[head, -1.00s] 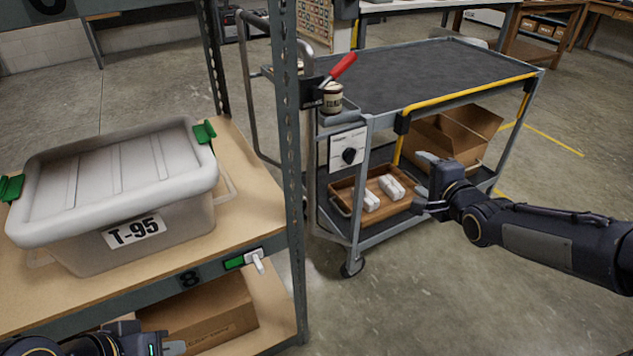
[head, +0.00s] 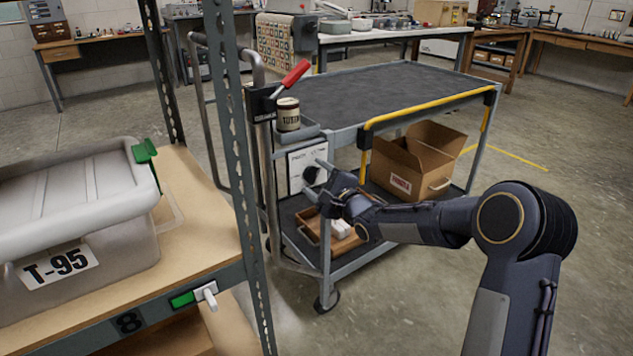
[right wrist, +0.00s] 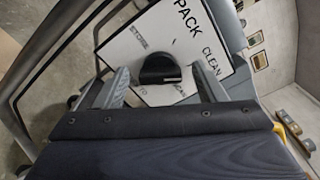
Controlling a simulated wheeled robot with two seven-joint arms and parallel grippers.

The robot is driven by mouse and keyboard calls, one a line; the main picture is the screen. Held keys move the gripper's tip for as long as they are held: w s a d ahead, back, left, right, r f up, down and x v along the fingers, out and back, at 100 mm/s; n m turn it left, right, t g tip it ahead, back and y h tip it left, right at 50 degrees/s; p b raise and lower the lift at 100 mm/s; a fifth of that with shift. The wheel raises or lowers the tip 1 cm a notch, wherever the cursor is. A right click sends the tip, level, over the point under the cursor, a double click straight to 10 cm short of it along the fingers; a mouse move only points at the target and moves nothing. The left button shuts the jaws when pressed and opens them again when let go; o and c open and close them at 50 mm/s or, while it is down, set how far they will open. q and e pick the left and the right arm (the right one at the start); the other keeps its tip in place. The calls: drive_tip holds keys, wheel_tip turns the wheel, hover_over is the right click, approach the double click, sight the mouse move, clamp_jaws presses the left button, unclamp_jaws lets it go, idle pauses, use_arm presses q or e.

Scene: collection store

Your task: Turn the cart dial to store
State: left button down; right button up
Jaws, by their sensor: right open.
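The cart dial (head: 310,174) is a dark knob on a white panel (head: 294,160) at the near left end of the grey cart (head: 385,92). In the right wrist view the dial (right wrist: 160,69) is black and half-round. The panel (right wrist: 185,40) around it reads PACK and CLEAN; the smaller words are hard to read. My right gripper (head: 318,179) is open in front of the panel. In the right wrist view its fingers (right wrist: 163,86) stand on either side of the dial; I cannot tell whether they touch it. My left gripper is out of view.
A shelf rack (head: 243,190) with a tote marked T-95 (head: 120,235) stands at the left, close to the cart. A red-handled lever (head: 289,79) and a tin (head: 288,114) are above the panel. A cardboard box (head: 418,160) and a wooden tray (head: 312,222) sit on the lower shelf.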

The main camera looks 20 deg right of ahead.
drive_tip(key=c, duration=1)
